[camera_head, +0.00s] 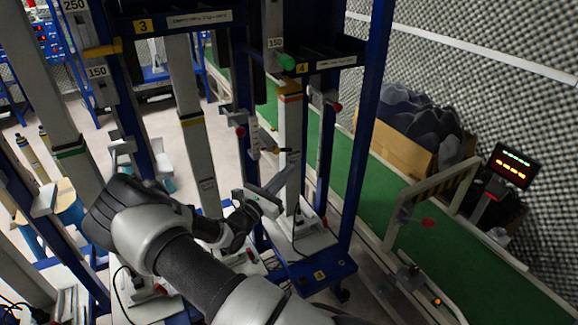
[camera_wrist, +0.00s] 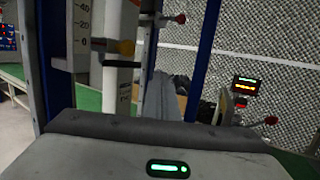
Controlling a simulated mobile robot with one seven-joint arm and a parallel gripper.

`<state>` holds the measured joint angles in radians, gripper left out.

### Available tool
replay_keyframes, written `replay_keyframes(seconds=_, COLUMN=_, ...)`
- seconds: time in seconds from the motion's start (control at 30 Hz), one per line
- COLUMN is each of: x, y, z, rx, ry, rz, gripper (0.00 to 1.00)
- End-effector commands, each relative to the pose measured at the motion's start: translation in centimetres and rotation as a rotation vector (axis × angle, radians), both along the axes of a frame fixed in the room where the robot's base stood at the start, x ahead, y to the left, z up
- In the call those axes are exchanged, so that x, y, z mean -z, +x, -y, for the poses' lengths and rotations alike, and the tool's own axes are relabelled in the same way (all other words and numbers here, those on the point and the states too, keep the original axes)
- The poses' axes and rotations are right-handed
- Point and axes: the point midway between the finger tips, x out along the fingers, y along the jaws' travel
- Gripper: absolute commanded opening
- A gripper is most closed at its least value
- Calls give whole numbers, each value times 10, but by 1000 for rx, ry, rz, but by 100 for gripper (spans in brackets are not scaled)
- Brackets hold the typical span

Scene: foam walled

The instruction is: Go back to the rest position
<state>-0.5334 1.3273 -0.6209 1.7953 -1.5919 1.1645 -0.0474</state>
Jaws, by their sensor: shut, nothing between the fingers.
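My gripper (camera_head: 284,172) is at the middle of the head view, at the end of my grey and black arm. It is shut and empty, its grey fingers pointing up and to the right. It is in front of a white column (camera_head: 290,135) in the blue rack bay marked 4; I cannot tell whether it touches it. In the wrist view, the gripper's grey housing with a green light fills the bottom and the closed fingers (camera_wrist: 163,97) point ahead. The column (camera_wrist: 117,85) stands to their left.
Blue rack posts (camera_head: 365,120) and white columns stand close around my arm. A blue base plate (camera_head: 318,268) lies below. At right are a cardboard box (camera_head: 400,150) of dark foam, a lit display (camera_head: 511,165) and a beige frame (camera_head: 430,195).

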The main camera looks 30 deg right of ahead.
Motion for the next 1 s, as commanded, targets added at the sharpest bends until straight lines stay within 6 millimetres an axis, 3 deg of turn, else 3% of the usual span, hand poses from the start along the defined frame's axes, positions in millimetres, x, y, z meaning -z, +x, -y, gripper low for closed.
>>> replay_keyframes(seconds=0.1, x=4, y=-25, z=-17, rx=-3, ry=-1, rz=-6, gripper=0)
replay_keyframes(seconds=0.3, x=12, y=-56, z=-35, rx=-1, ry=-2, rz=-4, gripper=0)
replay_keyframes(seconds=0.67, x=16, y=-72, z=-45, rx=1, ry=0, rz=0, gripper=0)
replay_keyframes(seconds=0.83, x=3, y=-86, z=-38, rx=87, ry=84, rz=66, gripper=0)
replay_keyframes(seconds=1.0, x=-23, y=-129, z=-31, rx=320, ry=324, rz=239, gripper=0)
